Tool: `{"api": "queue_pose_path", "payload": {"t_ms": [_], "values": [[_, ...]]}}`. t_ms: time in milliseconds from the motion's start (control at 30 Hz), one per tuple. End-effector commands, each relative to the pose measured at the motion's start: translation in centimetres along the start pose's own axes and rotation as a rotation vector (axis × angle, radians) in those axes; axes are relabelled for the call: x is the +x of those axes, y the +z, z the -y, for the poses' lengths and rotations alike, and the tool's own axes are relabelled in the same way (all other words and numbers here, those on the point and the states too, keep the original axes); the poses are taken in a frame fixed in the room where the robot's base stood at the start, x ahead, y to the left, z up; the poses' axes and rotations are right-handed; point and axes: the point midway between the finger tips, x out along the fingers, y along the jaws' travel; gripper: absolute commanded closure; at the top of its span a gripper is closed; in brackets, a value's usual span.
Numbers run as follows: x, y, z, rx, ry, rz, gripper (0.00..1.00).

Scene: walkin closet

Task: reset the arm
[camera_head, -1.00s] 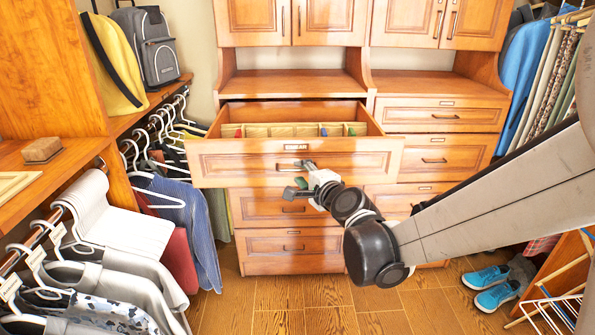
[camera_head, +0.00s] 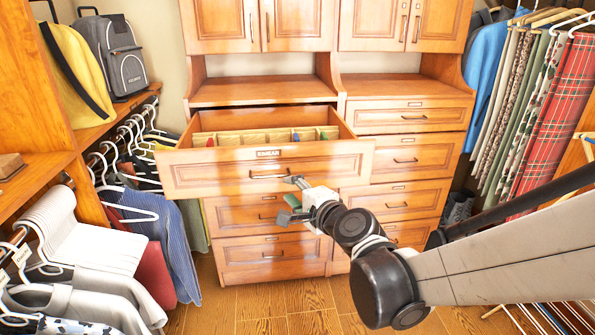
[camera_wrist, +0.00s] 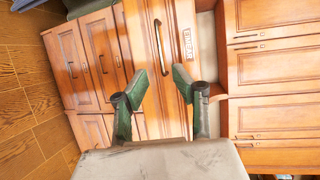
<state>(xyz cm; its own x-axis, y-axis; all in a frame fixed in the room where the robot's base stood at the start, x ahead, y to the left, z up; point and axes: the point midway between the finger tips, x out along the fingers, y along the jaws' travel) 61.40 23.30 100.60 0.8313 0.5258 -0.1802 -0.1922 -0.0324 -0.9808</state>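My gripper (camera_head: 291,200) is in front of the open top drawer (camera_head: 205,178) of the left dresser, a little below and right of the middle of its front. Its fingers stand apart, with nothing between them. In the wrist view my gripper (camera_wrist: 161,82) shows two green-grey fingers spread wide, and the drawer's curved handle (camera_wrist: 158,45) lies beyond them. The fingers appear clear of the handle (camera_head: 269,174). The drawer is pulled well out and shows wooden dividers (camera_head: 240,136) with a few small coloured items.
Clothes on hangers (camera_head: 165,235) and a shelf with a yellow bag (camera_head: 75,80) and a grey backpack (camera_head: 115,60) line the left. More hanging clothes (camera_head: 545,120) are at right. Closed drawers (camera_head: 265,213) lie below the open one. The wooden floor (camera_head: 285,300) in front is bare.

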Motion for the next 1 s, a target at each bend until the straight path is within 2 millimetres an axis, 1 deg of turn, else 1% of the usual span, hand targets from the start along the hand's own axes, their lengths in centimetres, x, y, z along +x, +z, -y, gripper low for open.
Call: {"api": "queue_pose_path", "payload": {"t_ms": [67, 167, 267, 367, 467, 667, 867, 1000], "values": [[-0.2, 0.0, 0.1, -0.009, 0.004, 0.000, 0.74], [-1.0, -0.2, 0.3, -0.058, 0.025, 0.001, 0.74], [-2.7, -0.5, 0.6, -0.156, 0.068, 0.002, 0.74], [-5.0, -1.0, 0.6, -0.284, 0.131, 0.006, 0.74], [-7.4, -1.5, 0.4, -0.412, 0.201, 0.012, 0.74], [-12.8, -2.8, -0.8, -0.654, 0.358, 0.029, 0.74], [-18.9, -4.3, -2.6, -0.873, 0.536, 0.058, 0.74], [-23.6, -5.3, -4.1, -1.011, 0.672, 0.087, 0.74]]}}
